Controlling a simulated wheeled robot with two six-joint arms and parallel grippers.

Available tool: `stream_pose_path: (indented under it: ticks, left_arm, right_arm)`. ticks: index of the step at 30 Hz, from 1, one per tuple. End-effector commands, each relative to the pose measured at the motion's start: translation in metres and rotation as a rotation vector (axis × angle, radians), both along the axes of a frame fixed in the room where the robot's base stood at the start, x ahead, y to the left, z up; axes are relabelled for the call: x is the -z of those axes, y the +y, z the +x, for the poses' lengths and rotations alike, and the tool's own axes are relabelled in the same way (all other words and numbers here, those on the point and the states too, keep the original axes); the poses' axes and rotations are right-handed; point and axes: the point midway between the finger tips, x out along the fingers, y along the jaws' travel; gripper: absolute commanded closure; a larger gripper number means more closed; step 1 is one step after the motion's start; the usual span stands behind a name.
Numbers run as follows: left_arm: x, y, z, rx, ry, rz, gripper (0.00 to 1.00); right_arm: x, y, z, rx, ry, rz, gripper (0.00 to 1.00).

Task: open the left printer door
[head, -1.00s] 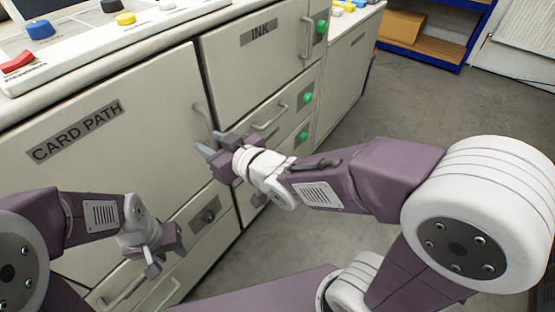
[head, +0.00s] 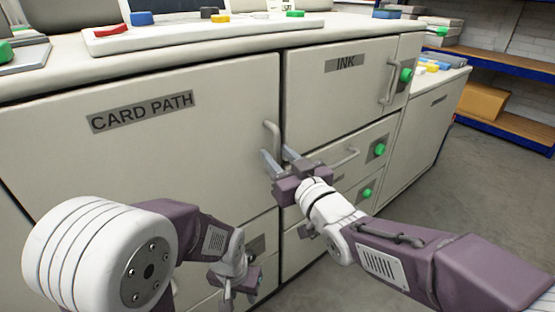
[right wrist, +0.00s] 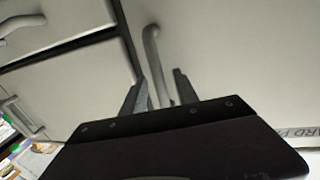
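The left printer door (head: 150,160), a flat cream panel labelled CARD PATH, looks shut in the head view. Its curved bar handle (head: 272,136) is upright at the door's right edge. My right gripper (head: 278,158) is open at the lower part of this handle. In the right wrist view the handle (right wrist: 153,55) runs down between the two spread fingers (right wrist: 160,78); I cannot tell whether they touch it. The handle's lower end is partly hidden by the gripper. My left gripper (head: 238,290) hangs low before the drawers, away from the handle; its fingers are unclear.
The INK door (head: 335,95) is to the right, with its own handle and a green knob (head: 406,75). Drawers with green knobs lie below it. A control panel (head: 200,32) is on top. Open floor (head: 470,190) lies at the right.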

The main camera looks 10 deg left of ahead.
Motion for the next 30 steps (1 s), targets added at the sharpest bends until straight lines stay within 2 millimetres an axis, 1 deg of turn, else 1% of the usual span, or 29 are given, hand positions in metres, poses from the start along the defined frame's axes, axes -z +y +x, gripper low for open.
stream_pose_path:
  ticks: [3, 9, 10, 13, 14, 30]
  left_arm:
    - [0.0021, 0.0000, 0.0000, 0.000, 0.000, 0.000, 0.64]
    - [0.0016, 0.0000, 0.0001, 0.000, 0.000, 0.000, 0.64]
    - [0.0016, 0.0000, 0.0000, 0.000, 0.000, 0.000, 0.64]
    - [0.0016, 0.0000, 0.0000, 0.000, 0.000, 0.000, 0.64]
    - [0.0016, 0.0000, 0.0000, 0.000, 0.000, 0.000, 0.64]
    - [0.0017, 0.0000, 0.0000, 0.000, 0.000, 0.000, 0.64]
  right_arm:
    - [0.0005, 0.0047, 0.0052, 0.000, 0.001, -0.001, 0.64]
    - [-0.0002, 0.0050, 0.0058, 0.000, 0.001, -0.001, 0.64]
    - [-0.0002, 0.0049, 0.0057, 0.000, 0.001, -0.001, 0.67]
    - [-0.0002, 0.0048, 0.0056, 0.000, 0.001, -0.001, 0.94]
    - [-0.0001, 0.0048, 0.0056, 0.000, 0.001, -0.001, 1.00]
    - [0.0001, 0.0046, 0.0055, 0.000, 0.001, -0.001, 1.00]
